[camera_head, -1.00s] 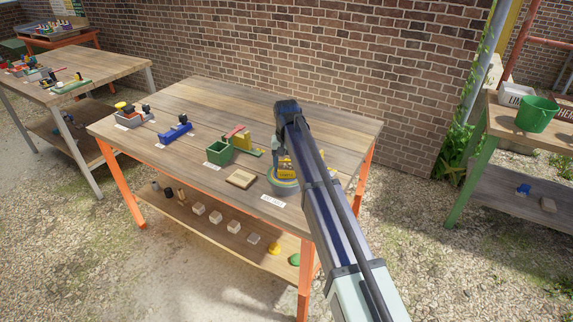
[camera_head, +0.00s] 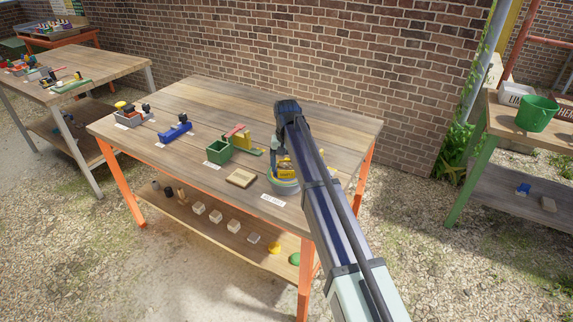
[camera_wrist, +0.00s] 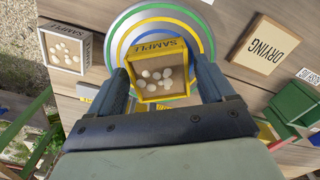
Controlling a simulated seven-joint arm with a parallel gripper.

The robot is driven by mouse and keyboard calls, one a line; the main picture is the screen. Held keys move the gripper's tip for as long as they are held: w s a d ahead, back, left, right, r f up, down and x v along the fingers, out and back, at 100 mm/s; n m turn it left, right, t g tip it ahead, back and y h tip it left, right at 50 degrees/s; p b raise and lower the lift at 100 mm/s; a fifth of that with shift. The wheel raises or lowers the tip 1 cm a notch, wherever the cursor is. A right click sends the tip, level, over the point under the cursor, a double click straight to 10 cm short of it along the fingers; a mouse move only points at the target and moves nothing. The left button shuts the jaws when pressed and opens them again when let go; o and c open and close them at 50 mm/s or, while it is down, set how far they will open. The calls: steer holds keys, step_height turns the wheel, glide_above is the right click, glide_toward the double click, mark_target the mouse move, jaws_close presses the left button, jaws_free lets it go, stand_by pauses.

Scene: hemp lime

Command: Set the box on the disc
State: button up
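A yellow-edged box (camera_wrist: 160,72) labelled SAMPLE, with several pale round pieces in it, sits between the two fingers of my gripper (camera_wrist: 160,85) in the wrist view. The box also shows in the head view (camera_head: 283,167), partly hidden by my arm. The round disc (camera_wrist: 124,32) with green, yellow and blue rings is directly under the box. It also shows in the head view (camera_head: 283,187), at the table's front right. I cannot tell whether the box touches the disc.
A wooden plate (camera_wrist: 264,45) marked DRYING lies beside the disc. A whitish SAMPLE box (camera_wrist: 65,47) stands on its other side. A green bin (camera_head: 219,152) and a blue tool (camera_head: 175,133) stand further left on the table. The table's back is clear.

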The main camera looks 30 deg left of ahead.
mark_target(287, 165)
steer(key=o, duration=0.3)
stand_by(0.4)
steer(key=shift+r, duration=3.55)
